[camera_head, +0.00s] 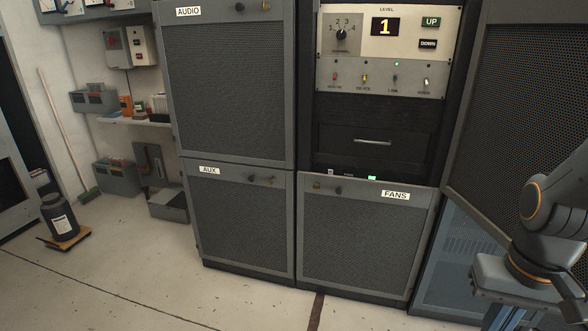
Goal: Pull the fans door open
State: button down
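The fans door (366,238) is a grey-framed dark mesh panel, low in the middle rack, with a white FANS label (395,195) at its upper right. It looks shut. A dark round knob (338,190) sits near its upper left, with a smaller light-coloured fitting just left of it. My arm comes in from the right edge, and my gripper (520,312) is at the lower right, apart from the door. Its fingertips are not clearly visible, so I cannot tell whether it is open.
The aux door (240,218) and the audio door (228,95) are on the left. A level panel (388,48) and a drawer (370,142) are above the fans door. A mesh door (525,100) stands at the right. Floor before the racks is clear; a black canister (58,215) stands far left.

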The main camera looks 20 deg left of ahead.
aim_at(369, 236)
jog(key=u, duration=0.5)
jog(key=i, duration=1.3)
jog(key=z, duration=0.25)
